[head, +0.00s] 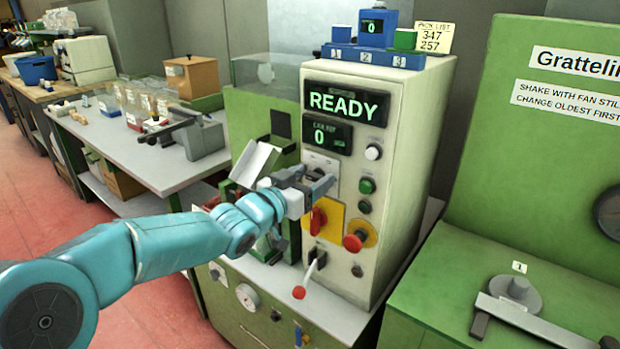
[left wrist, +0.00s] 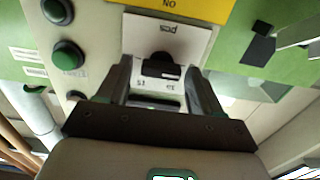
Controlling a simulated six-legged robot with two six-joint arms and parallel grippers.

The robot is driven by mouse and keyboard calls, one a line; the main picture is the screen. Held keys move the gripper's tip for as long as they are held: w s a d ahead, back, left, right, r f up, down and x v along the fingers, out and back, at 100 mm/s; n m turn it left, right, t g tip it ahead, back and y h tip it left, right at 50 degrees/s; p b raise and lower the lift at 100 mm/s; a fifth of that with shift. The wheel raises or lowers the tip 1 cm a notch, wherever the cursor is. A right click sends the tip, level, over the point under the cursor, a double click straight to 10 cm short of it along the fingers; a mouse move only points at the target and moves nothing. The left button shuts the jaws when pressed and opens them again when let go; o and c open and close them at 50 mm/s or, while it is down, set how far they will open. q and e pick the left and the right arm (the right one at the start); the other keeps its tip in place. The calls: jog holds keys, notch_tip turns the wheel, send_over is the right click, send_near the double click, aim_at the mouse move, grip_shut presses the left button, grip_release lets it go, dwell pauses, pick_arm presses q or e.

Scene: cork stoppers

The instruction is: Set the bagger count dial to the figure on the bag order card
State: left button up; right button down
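The count dial is a black knob (left wrist: 161,66) on a white plate (left wrist: 190,38) with small printed figures, upside down in the left wrist view and too small to read surely. In the head view the plate (head: 318,160) is partly hidden by my left gripper (head: 318,183). Its fingers stand apart on either side of the knob, with a small gap showing. The pointer's setting cannot be told. A yellow pick list card (head: 435,38) reading 347 and 257 stands on the machine; I see no card marked as a bag order. My right gripper is out of view.
The machine (head: 395,150) shows READY (head: 342,104) and 0 on its displays. Below the dial are a red switch (head: 318,218) on a yellow plate, a red mushroom button (head: 354,242) and a red-tipped lever (head: 300,291). A white chute (head: 257,163) stands left of the gripper.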

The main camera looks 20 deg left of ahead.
pick_arm(q)
jog(key=c, duration=0.8)
jog(key=shift+f+m+b, duration=0.15)
jog(key=shift+m+b, duration=1.05)
jog(key=shift+b, duration=0.05)
jog(key=m+b, duration=0.2)
jog(key=shift+d+m, duration=0.1)
jog(key=shift+m, duration=0.2)
jog(key=m+b, duration=0.2)
jog(key=m, duration=0.1)
jog(key=shift+d+m+b, duration=0.1)
jog(key=shift+m+b, duration=0.65)
jog(key=shift+m, duration=1.15)
